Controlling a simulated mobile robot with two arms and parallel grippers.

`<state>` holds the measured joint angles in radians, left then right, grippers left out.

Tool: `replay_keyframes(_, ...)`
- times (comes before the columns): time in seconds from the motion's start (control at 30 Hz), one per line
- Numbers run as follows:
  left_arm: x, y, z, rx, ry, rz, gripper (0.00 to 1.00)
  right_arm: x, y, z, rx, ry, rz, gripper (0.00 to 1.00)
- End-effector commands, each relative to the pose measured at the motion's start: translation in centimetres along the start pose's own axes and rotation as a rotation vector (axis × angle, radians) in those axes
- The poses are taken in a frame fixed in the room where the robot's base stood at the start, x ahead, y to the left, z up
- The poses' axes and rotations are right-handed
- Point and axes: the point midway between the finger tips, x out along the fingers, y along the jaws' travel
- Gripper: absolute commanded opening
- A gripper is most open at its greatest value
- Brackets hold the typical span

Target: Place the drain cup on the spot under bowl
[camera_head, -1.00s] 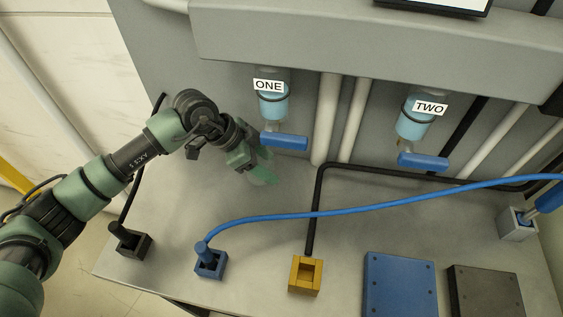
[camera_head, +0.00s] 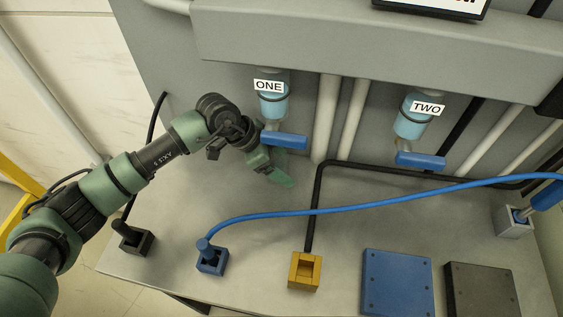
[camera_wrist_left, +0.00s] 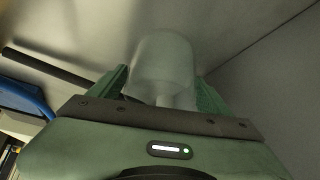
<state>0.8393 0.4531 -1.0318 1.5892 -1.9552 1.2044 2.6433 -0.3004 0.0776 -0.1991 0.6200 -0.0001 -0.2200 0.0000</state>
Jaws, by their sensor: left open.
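My left gripper (camera_head: 279,176) is just below the blue handle under bowl ONE (camera_head: 273,101). Its jaws are open. In the left wrist view a clear, frosted drain cup (camera_wrist_left: 163,62) stands between the two green fingers (camera_wrist_left: 162,88), with a visible gap on at least one side. In the head view the cup is mostly hidden by the gripper. A second bowl, TWO (camera_head: 413,121), hangs to the right. The spot under bowl ONE is largely covered by my gripper. My right gripper is not in view.
A blue cable (camera_head: 360,207) and a black pipe (camera_head: 318,200) cross the grey bench (camera_head: 200,190). Black, blue (camera_head: 212,262) and yellow (camera_head: 305,271) sockets line the front. A blue plate (camera_head: 397,283) and a dark plate (camera_head: 484,290) lie at right.

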Motion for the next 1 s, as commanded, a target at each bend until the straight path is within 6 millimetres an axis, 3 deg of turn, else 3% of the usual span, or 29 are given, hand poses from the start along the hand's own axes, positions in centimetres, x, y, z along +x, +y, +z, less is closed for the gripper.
replay_keyframes(0.17, -0.5, -0.1, -0.1, 0.001, 0.000, -0.001, 0.78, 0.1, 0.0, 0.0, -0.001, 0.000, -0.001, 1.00)
replay_keyframes(0.27, -1.8, -0.2, 0.0, 0.001, 0.001, -0.004, 0.78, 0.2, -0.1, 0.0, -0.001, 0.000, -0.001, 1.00)
replay_keyframes(0.7, -10.4, -0.1, 0.0, 0.000, 0.001, -0.003, 0.78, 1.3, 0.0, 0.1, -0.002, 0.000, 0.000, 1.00)
replay_keyframes(1.0, -12.2, 0.0, -0.1, 0.000, 0.000, 0.000, 0.78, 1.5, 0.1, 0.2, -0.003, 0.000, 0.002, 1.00)
